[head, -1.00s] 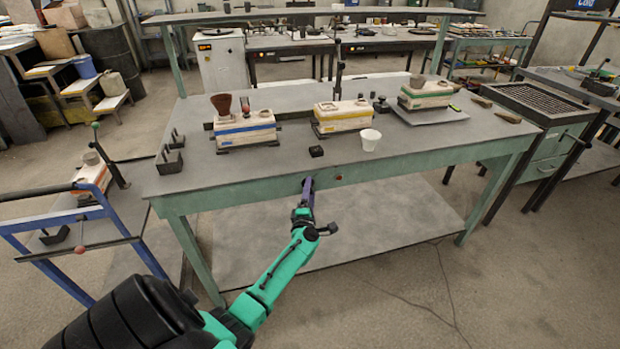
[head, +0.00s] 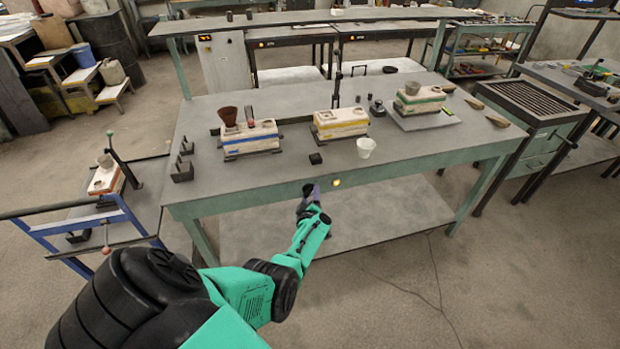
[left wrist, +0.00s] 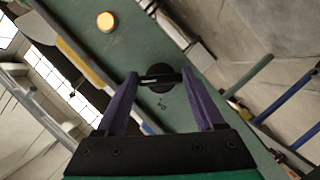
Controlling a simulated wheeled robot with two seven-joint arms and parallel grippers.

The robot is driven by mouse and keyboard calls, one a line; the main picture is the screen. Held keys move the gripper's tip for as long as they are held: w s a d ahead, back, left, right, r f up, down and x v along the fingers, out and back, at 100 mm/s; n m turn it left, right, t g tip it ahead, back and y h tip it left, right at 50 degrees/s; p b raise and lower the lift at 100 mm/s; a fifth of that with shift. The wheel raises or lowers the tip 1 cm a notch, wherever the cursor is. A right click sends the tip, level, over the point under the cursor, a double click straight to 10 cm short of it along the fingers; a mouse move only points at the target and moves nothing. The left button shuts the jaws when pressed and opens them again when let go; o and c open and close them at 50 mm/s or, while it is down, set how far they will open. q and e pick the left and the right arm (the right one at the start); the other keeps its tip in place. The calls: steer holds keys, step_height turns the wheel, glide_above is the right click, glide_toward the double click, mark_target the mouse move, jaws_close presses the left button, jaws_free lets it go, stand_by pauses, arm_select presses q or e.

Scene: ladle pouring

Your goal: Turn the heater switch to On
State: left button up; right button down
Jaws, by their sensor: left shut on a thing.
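The heater switch (left wrist: 161,69) is a round black knob on the green front edge of the workbench (head: 400,174), in the left wrist view. My left gripper (head: 309,189) is at this front edge in the head view and hides the switch there. In the left wrist view its two purple fingers (left wrist: 159,77) stand on either side of the switch's dark handle bar and are shut on it. Beside the switch, a round indicator lamp (head: 336,183) glows yellow. It also shows lit in the left wrist view (left wrist: 105,21). My right gripper is out of view.
On the bench stand pale moulds with blue, yellow and green bands (head: 252,141), a white cup (head: 366,147) and a small black block (head: 316,159). A blue-framed cart (head: 130,215) is at the left. A slotted green cabinet (head: 535,102) is at the right.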

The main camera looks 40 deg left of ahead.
arm_select(q)
steer(key=shift+m+g+p, duration=0.3)
steer(key=shift+m, duration=0.2)
steer(key=o, duration=1.4)
steer(key=p+v, duration=1.1)
steer(key=v, duration=0.3)
steer(key=shift+s+d, duration=0.2)
steer(key=shift+d, duration=0.05)
